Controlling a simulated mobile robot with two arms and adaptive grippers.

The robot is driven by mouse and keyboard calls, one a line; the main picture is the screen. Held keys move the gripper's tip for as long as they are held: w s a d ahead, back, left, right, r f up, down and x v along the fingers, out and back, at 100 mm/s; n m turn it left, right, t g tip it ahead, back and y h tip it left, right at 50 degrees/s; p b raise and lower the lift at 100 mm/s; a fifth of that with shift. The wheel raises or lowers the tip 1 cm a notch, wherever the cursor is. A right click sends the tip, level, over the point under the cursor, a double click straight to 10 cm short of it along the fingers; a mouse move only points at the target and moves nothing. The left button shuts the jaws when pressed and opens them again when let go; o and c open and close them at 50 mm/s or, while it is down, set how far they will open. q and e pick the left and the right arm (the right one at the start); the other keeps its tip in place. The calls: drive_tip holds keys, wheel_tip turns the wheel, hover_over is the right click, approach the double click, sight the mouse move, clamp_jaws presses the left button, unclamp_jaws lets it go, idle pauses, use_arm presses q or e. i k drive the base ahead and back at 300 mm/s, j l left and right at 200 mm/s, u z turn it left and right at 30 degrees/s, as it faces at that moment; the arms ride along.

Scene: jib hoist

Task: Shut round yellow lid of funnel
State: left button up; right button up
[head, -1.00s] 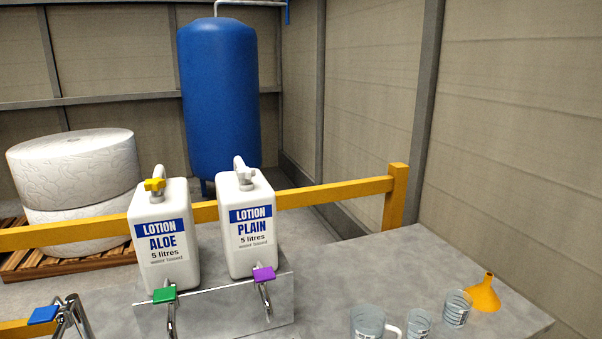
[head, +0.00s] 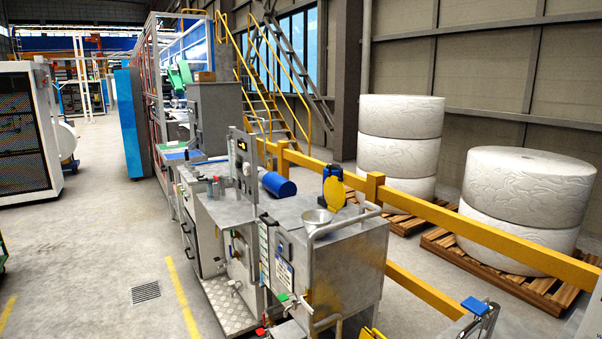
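The round yellow lid (head: 334,193) stands raised, close to upright, above the top of a steel tank (head: 335,258). A grey metal funnel (head: 317,217) sits on the tank top just in front of and below the lid. Its mouth faces up and is uncovered. The hinge between lid and funnel is too small to make out. Neither of my grippers is in view.
A blue cylinder (head: 277,184) lies behind. A yellow barrier (head: 480,236) runs along the right. The floor at left (head: 90,240) is clear.

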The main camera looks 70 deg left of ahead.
sight(334, 191)
drive_tip(key=u, duration=1.95)
drive_tip(key=i+j+u, duration=0.1)
